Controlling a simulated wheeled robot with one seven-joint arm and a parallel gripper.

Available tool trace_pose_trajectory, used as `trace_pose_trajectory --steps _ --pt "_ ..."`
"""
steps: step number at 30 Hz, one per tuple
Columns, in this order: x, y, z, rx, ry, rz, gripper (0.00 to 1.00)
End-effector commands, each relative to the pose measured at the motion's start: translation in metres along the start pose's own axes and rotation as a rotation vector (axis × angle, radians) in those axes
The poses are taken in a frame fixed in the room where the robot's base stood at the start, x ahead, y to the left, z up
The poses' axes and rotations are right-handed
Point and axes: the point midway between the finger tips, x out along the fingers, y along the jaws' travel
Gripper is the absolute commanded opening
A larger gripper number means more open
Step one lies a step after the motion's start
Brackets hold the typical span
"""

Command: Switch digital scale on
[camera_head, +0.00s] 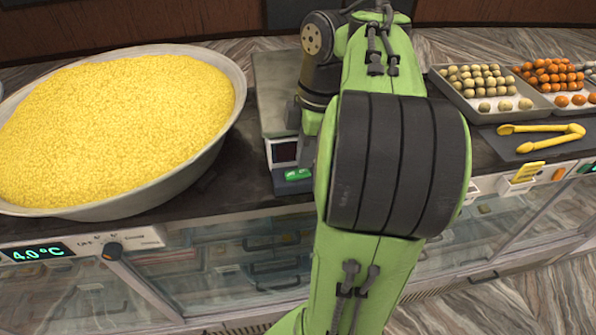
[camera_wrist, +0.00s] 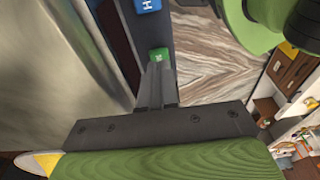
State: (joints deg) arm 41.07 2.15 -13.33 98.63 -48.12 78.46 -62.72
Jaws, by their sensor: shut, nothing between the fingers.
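The digital scale (camera_head: 275,70) stands on the counter between the big pan and my arm, with a flat metal platform and a small panel at its front. A green button (camera_head: 298,174) is on its front edge. In the wrist view the metal platform (camera_wrist: 50,60) fills the left, and the dark front panel carries the green button (camera_wrist: 158,54) and a blue button marked H (camera_wrist: 148,5). My gripper (camera_wrist: 157,72) is shut and empty, its fingertips right at the green button; I cannot tell whether they touch it. My arm hides the gripper in the head view. The display's reading is not legible.
A wide pan of yellow grains (camera_head: 225,125) stands close to the scale's left. Trays of round sweets (camera_head: 465,108) and yellow tongs (camera_head: 540,133) on a dark board lie at the right. The glass-fronted counter (camera_head: 220,250) drops away below the front edge.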

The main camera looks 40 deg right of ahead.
Motion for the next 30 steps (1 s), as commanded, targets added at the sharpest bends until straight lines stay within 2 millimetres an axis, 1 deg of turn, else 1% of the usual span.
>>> trace_pose_trajectory --steps 14,30 --pt "0.0003 0.0000 0.0000 0.000 0.000 0.000 0.00" --pt "0.0086 0.0000 0.0013 0.000 0.000 0.000 0.00"
